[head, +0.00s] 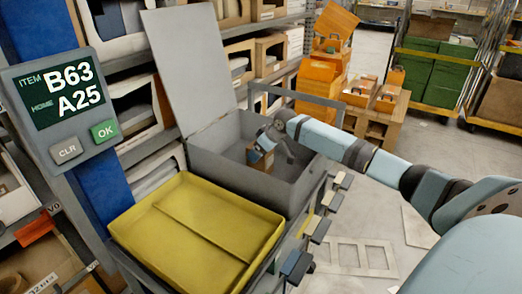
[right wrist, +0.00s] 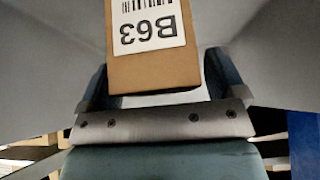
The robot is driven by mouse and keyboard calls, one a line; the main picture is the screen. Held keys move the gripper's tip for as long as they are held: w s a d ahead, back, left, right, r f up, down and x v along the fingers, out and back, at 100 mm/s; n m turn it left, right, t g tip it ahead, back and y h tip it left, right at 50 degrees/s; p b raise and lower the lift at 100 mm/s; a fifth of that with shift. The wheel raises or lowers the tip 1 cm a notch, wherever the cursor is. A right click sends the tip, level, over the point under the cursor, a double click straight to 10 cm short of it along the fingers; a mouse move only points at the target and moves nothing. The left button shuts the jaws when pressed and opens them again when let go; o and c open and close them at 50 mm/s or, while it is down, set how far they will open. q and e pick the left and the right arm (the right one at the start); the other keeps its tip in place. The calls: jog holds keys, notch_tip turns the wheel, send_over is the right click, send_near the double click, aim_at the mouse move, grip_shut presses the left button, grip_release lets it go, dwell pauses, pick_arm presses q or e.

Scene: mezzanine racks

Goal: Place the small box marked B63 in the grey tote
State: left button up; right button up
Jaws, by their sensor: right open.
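The small brown box (right wrist: 152,72) carries a white label reading B63, upside down in the right wrist view. In the head view the box (head: 262,161) is inside the grey tote (head: 233,178), whose lid (head: 190,62) stands up. My right gripper (head: 272,146) reaches into the tote from the right. Its fingers are open on either side of the box, with a gap at the right finger in the right wrist view; contact at the left finger is unclear. The box's underside is hidden. My left gripper is not in view.
A yellow tray (head: 200,232) sits in front of the tote. A display (head: 62,98) reads ITEM B63, HOME A25, with CLR and OK buttons. Racks with bins stand behind. Orange boxes (head: 318,85) and green crates (head: 434,70) are farther back. Floor at the right is mostly clear.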

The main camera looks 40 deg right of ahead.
jog(key=p+v, duration=0.2)
jog(key=v, duration=1)
jog(key=shift+r, duration=0.1)
